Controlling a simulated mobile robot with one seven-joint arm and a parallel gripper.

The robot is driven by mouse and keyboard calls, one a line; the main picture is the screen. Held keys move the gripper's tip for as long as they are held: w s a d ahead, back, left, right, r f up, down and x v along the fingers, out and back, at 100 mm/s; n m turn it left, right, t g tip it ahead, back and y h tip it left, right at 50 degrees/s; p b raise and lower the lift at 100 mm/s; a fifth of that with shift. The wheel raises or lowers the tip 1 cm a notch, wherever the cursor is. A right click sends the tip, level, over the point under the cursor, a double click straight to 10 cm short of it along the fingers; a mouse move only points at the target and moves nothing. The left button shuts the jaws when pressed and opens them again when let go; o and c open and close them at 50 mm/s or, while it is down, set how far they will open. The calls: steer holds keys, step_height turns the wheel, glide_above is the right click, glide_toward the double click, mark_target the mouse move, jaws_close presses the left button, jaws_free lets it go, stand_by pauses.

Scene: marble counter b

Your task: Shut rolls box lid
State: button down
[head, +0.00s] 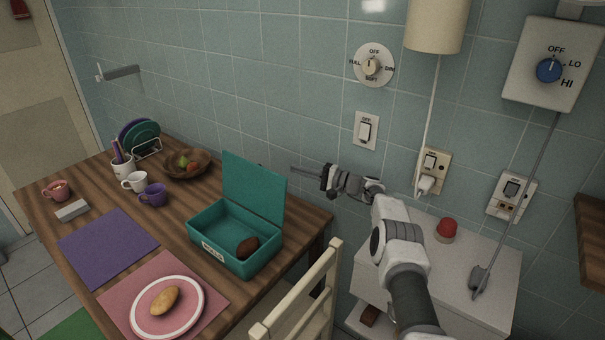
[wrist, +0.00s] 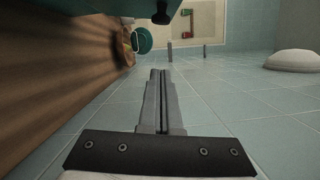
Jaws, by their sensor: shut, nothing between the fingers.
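The teal rolls box (head: 216,239) stands on the wooden table near its right edge, with a label on its front. Its lid (head: 253,189) stands open, upright along the back side. A brown roll (head: 248,247) lies inside the box at the right. My gripper (head: 296,169) is behind and to the right of the lid, close to the tiled wall, with its fingers pointing left. It is shut and empty, and whether it touches the lid cannot be told. In the wrist view the shut fingers (wrist: 158,75) show in the middle, and a teal part, probably the lid (wrist: 90,8), shows at the top.
A fruit bowl (head: 187,164), mugs (head: 153,195) and a plate rack (head: 144,148) stand behind and left of the box. A plate with a bread roll (head: 165,301) is in front. A cream chair (head: 305,290) and white cabinet (head: 480,263) are at right.

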mark_target(255, 186)
steer(key=b+x, duration=0.6)
steer(key=b, duration=0.4)
steer(key=shift+a+r, duration=0.25)
steer(key=shift+a, duration=0.2)
steer(key=shift+s+a, duration=0.1)
steer(key=shift+s, duration=0.05)
steer(key=shift+s+a+r+p, duration=0.1)
steer(key=shift+s+a+p, duration=0.2)
steer(key=shift+s+a, duration=0.25)
steer(key=shift+s+a+r+p, duration=0.1)
steer(key=shift+s+a+p, duration=0.25)
steer(key=shift+s, duration=0.4)
steer(key=shift+s, duration=0.1)
